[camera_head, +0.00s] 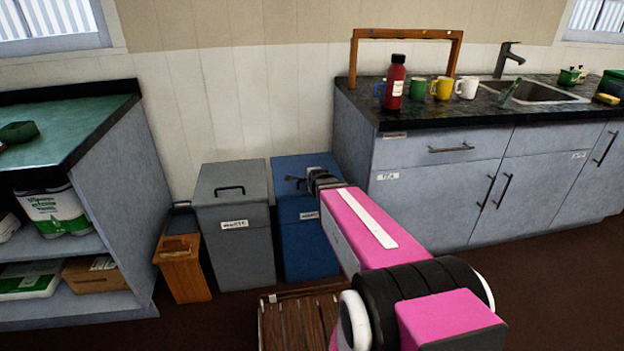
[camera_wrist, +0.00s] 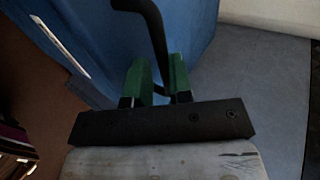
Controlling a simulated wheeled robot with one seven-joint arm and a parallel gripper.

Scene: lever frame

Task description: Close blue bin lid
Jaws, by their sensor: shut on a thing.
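The blue bin (camera_head: 305,245) stands on the floor between the grey bin and the kitchen counter. Its lid (camera_head: 290,165) appears to lie flat on top, though my gripper hides part of it and I cannot tell whether a gap is left. My gripper (camera_head: 312,175) is at the lid's right side. In the wrist view, the green fingers of my gripper (camera_wrist: 157,78) are shut on the black lid handle (camera_wrist: 152,25), which runs between them. The blue surface of the bin (camera_wrist: 95,45) fills the view behind, with a white label strip.
A grey bin (camera_head: 238,245) with its lid down stands left of the blue bin, beside a small wooden box (camera_head: 183,268). The counter (camera_head: 440,190) stands close on the right. A slatted wooden crate (camera_head: 300,320) lies in front on the floor.

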